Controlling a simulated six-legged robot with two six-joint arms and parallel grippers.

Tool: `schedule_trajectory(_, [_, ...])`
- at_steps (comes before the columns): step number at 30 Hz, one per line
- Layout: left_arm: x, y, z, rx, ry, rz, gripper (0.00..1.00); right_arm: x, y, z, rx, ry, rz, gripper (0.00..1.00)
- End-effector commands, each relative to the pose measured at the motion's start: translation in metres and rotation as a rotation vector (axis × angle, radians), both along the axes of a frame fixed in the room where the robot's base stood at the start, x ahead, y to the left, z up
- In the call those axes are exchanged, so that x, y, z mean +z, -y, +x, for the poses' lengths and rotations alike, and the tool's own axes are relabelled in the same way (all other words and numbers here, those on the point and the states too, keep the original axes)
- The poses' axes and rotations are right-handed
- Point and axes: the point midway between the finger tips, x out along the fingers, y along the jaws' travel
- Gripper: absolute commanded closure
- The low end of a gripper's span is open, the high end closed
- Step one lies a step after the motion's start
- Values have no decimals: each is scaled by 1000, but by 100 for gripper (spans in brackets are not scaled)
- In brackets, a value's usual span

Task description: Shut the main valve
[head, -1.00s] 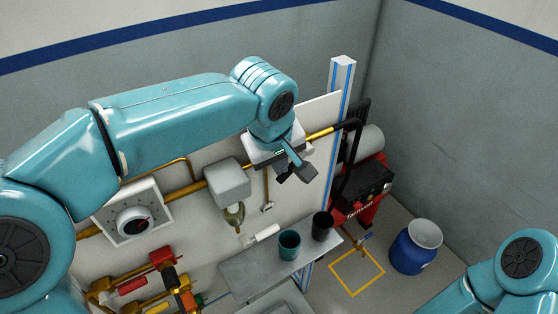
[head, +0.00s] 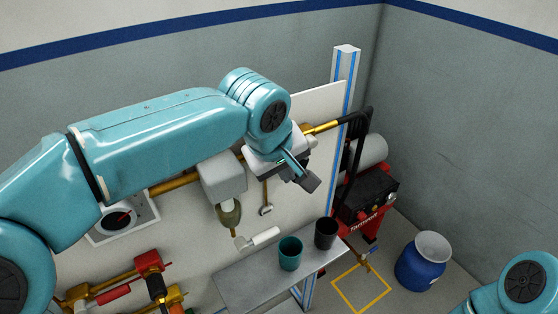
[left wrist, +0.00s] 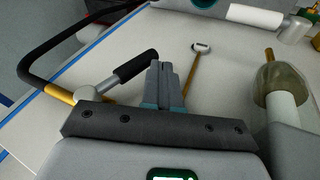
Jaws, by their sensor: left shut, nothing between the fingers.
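A black-handled lever (left wrist: 130,68) on a grey valve body (left wrist: 97,97) shows at the left in the left wrist view, on the brass pipe; I take it for the main valve. In the head view my left gripper and wrist cover most of this spot, so the lever cannot be made out there. My left gripper (head: 306,181) is shut and empty in front of the panel. Its fingers (left wrist: 166,85) appear just right of the lever's black end in the left wrist view; I cannot tell if they touch. My right gripper is out of view.
The panel carries a dial (head: 116,218), a grey box (head: 223,178) with a bowl below it, and red-handled pipework (head: 149,262). Two cups (head: 290,253) stand on a grey shelf (head: 250,283). A red compressor (head: 365,200) and blue drum (head: 421,264) stand at right. A black hose (head: 353,165) hangs near the post.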

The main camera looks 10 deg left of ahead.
Motion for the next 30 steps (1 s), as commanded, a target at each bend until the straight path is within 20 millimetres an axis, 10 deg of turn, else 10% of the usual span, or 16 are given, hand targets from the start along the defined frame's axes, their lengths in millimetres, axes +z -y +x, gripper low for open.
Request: schedule_trajectory(30, [-14,10,10,0,96,-95,100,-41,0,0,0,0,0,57])
